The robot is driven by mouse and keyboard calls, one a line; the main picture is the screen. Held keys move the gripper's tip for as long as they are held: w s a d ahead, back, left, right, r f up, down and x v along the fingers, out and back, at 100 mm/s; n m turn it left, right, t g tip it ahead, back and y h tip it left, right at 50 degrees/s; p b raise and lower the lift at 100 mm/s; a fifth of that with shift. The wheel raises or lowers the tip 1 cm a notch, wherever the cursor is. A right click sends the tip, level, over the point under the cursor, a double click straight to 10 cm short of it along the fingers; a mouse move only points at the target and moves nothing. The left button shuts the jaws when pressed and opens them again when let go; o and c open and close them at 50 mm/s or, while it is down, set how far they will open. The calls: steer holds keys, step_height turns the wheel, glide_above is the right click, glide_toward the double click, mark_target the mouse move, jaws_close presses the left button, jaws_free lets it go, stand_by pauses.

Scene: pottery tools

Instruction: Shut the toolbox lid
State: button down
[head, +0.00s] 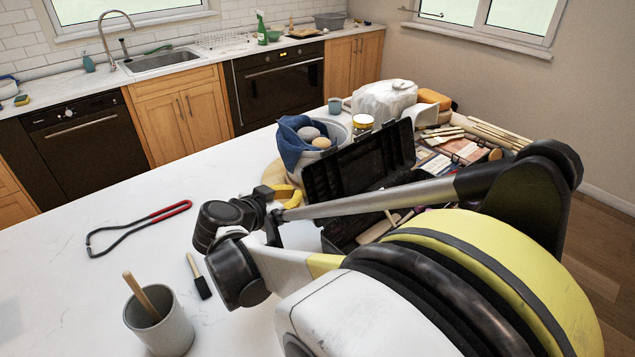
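The black toolbox stands open on the white counter, and my arm hides much of it. Its lid (362,163) is raised, showing its inner side behind the lower part (343,233). Light-handled tools (378,229) lie in the lower part.
A grey cup with a wooden handle (160,319), a black-tipped brush (198,276) and a red-handled wire tool (139,227) are on the left counter. A bucket with a blue cloth (297,141) and a white bag (384,101) stand behind the lid. The left counter is mostly clear.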

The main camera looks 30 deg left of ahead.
mark_target(300, 182)
steer(key=d+r+p, duration=0.1)
steer(key=r, duration=0.1)
steer(key=d+r+p, duration=0.2)
steer(key=r, duration=0.1)
steer(key=shift+s+r, duration=0.35)
steer(key=shift+s, duration=0.05)
steer(key=shift+s+d+r, duration=0.15)
steer(key=shift+d+r, duration=0.2)
steer(key=shift+d, duration=0.35)
steer(key=shift+s+d+r, duration=0.15)
steer(key=shift+d+r, duration=0.2)
steer(key=shift+d, duration=0.3)
steer(key=d, duration=0.2)
steer(key=s+d, duration=0.1)
steer(key=shift+d+r+p, duration=0.25)
steer(key=shift+r+p, duration=0.1)
steer(key=shift+p, duration=0.05)
steer(key=shift+w, duration=0.1)
